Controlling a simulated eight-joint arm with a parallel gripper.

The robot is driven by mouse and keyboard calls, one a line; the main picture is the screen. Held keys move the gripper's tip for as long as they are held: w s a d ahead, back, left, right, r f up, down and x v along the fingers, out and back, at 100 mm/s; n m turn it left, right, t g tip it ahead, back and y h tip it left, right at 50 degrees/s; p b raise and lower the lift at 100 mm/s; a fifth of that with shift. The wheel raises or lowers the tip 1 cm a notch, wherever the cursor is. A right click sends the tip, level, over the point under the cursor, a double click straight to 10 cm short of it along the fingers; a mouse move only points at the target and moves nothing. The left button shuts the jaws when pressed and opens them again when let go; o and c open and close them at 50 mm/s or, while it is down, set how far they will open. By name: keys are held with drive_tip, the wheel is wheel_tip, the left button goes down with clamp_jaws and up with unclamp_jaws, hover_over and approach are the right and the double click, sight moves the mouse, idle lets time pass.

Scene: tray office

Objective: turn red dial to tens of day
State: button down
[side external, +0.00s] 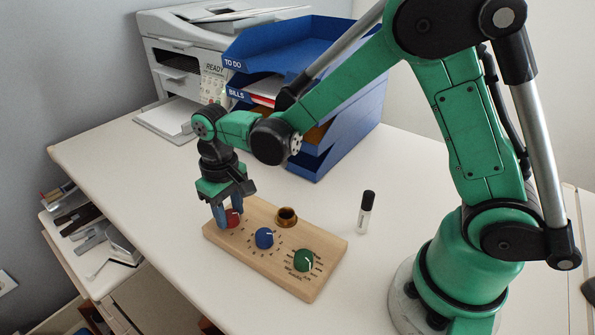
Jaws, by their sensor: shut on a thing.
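The red dial (233,218) sits at the left end of a wooden board (277,273) on the white desk. My gripper (231,214) reaches down over it, with its blue fingers shut on the dial from both sides. The fingers hide much of the dial, so I cannot tell which mark it points to. A blue dial (264,238) sits in the middle of the board, and a green dial (304,260) sits at the right end. The printed marks around the dials are too small to read.
A small black-capped bottle (365,213) stands upright to the right. Blue stacked trays (345,118) and a printer (180,60) are behind. The desk (150,195) is clear left of the board.

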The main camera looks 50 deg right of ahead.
sight(230, 214)
drive_tip(key=shift+c, duration=2.3)
unclamp_jaws()
drive_tip(key=shift+r, duration=2.8)
drive_tip(key=s+d+r+t, duration=0.5)
drive_tip(key=s+d+t, duration=0.2)
drive_tip(key=s, duration=0.1)
drive_tip(key=shift+s+m, duration=0.3)
drive_tip(key=shift+s, duration=0.05)
